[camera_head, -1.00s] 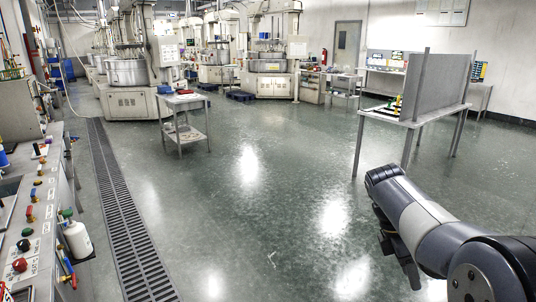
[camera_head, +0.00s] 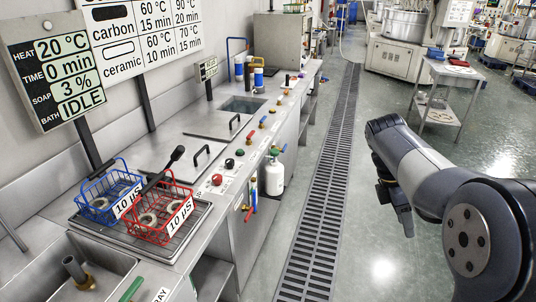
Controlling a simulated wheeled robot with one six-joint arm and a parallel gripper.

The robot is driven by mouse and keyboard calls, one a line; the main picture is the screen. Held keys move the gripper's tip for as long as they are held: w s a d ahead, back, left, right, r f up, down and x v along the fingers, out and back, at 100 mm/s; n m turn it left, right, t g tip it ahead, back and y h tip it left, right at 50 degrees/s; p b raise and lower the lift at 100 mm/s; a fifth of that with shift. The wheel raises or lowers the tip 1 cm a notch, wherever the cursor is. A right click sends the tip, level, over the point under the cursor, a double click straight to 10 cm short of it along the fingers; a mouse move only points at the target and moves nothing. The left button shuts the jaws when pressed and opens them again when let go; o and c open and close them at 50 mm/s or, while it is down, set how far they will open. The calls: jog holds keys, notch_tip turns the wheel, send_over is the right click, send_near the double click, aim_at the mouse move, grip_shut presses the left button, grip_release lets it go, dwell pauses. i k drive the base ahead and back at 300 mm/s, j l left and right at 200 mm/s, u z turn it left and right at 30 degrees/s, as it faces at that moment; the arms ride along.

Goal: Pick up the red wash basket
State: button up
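The red wash basket (camera_head: 150,230) is a wire basket with a raised handle and a white "10 µS" label. It stands upright on a dark draining grate (camera_head: 195,226) set in the steel counter at the lower left. Grey ring-like parts lie inside it. A blue wire basket (camera_head: 96,211) with the same kind of label stands close at its left. My gripper (camera_head: 398,208) hangs over the floor at the right, well apart from both baskets. It is dark and seen from the side, so its opening cannot be made out.
A sink (camera_head: 62,275) lies in front of the grate. Valves and a white bottle (camera_head: 274,176) line the counter's right edge. A sign (camera_head: 65,72) reads "IDLE". The floor around the drain channel (camera_head: 325,190) is clear.

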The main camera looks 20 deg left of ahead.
aim_at(173, 226)
jog(key=i+u, duration=0.25)
jog(key=u, duration=0.2)
jog(key=i+u, duration=0.3)
jog(key=u, duration=0.2)
jog(key=i+u, duration=0.25)
jog(key=u, duration=0.2)
jog(key=i+l+u, duration=0.2)
jog(key=u, duration=0.25)
jog(key=i+u, duration=0.4)
jog(key=i+l+u, duration=0.15)
jog(key=u, duration=0.3)
jog(key=i, duration=0.1)
